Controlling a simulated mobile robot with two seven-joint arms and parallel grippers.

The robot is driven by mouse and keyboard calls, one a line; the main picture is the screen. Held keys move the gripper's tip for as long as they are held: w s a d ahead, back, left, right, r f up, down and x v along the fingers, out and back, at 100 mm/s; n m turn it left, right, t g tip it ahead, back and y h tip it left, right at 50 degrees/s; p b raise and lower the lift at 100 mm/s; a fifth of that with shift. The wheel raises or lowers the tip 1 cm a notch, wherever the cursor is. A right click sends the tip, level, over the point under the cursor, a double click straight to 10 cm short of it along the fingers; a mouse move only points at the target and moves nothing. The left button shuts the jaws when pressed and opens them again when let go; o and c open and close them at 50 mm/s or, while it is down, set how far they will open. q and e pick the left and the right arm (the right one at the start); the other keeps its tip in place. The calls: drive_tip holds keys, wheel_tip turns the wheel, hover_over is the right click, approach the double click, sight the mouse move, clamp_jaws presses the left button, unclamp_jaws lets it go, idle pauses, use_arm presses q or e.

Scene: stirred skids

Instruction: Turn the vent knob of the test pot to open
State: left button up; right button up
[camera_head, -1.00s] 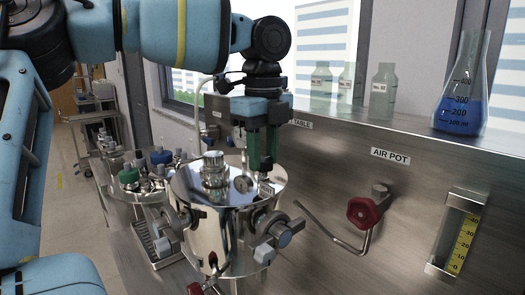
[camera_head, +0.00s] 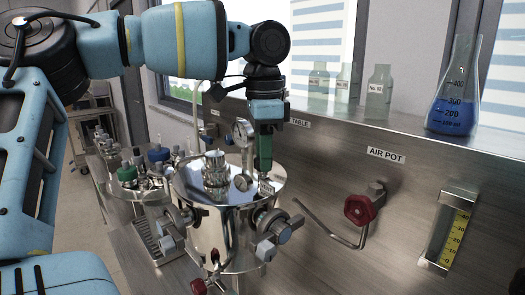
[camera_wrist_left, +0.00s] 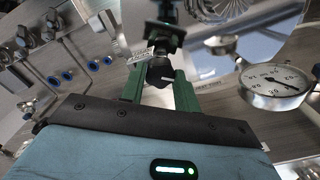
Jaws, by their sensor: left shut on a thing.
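The steel pot (camera_head: 207,235) stands at the lower middle of the head view, with a lid, gauges and side clamps. My left gripper (camera_head: 264,178) points down at the right side of the lid, its green fingers seen nearly edge-on. In the left wrist view, the green fingers (camera_wrist_left: 159,84) are shut on a small black knob (camera_wrist_left: 160,72) with a pale mark on it. A small tag (camera_wrist_left: 140,55) lies beside it. The fingers hide the knob in the head view, and I cannot read open or closed markings. My right gripper is not in view.
A pressure gauge (camera_wrist_left: 274,82) stands close to the right of the fingers in the left wrist view. A red-handled valve (camera_head: 359,209) and bent pipe are on the steel panel to the right. Glass bottles and a blue-filled flask (camera_head: 455,105) stand on the ledge.

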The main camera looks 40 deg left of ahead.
use_arm(q)
drive_tip(key=n, duration=0.5)
drive_tip(key=shift+r+n, duration=0.1)
drive_tip(key=shift+n, duration=0.2)
drive_tip(key=n, duration=0.4)
drive_tip(key=shift+n, duration=0.4)
drive_tip(key=o, duration=1)
drive_tip(key=shift+r, duration=3.9)
